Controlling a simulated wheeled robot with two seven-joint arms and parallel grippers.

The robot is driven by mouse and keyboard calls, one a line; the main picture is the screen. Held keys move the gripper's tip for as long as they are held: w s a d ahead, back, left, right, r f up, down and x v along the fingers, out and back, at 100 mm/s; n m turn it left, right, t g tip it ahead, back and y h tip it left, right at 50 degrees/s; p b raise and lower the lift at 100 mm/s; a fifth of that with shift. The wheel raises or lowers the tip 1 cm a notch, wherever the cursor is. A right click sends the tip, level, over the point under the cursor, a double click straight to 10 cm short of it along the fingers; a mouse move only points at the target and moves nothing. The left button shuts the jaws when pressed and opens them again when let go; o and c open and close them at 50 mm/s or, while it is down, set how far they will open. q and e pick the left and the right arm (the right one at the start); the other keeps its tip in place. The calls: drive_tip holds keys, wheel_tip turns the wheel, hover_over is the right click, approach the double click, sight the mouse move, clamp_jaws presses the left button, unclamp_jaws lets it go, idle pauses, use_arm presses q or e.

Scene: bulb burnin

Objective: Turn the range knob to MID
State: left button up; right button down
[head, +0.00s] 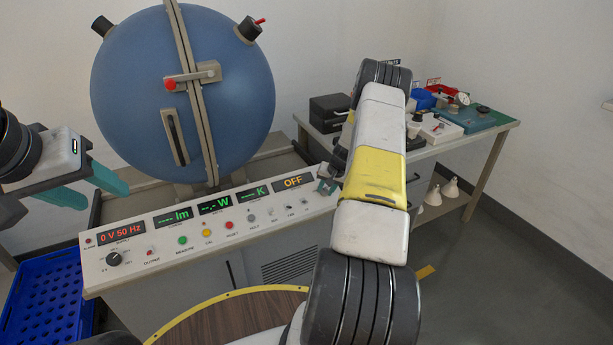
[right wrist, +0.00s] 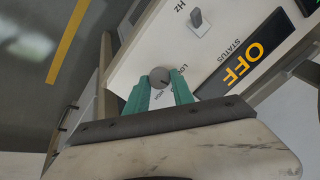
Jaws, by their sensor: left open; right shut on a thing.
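The range knob (right wrist: 159,76) is a small round grey knob on the pale console panel in the right wrist view. The teal fingers of my right gripper (right wrist: 160,88) are shut on it from both sides. Lettering starting "LO" shows beside it, partly covered, and I cannot read where the knob points. My left gripper (head: 87,190) is open and empty at the left, above the console's left end. The console (head: 220,238) shows lit displays, with the status display (head: 293,181) reading OFF.
A large blue sphere (head: 140,90) stands behind the console. A black knob (head: 114,259) is at the panel's left end. A small switch (right wrist: 197,20) stands near the held knob. A blue crate (head: 45,300) is at lower left, and a cluttered bench (head: 455,140) at right.

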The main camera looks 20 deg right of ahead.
drive_tip(key=shift+m, duration=1)
drive_tip(key=c, duration=1.1)
unclamp_jaws()
drive_tip(key=v, duration=0.7)
drive_tip(key=shift+s+r, duration=0.2)
drive_tip(key=shift+r, duration=0.15)
drive_tip(key=shift+d, duration=0.15)
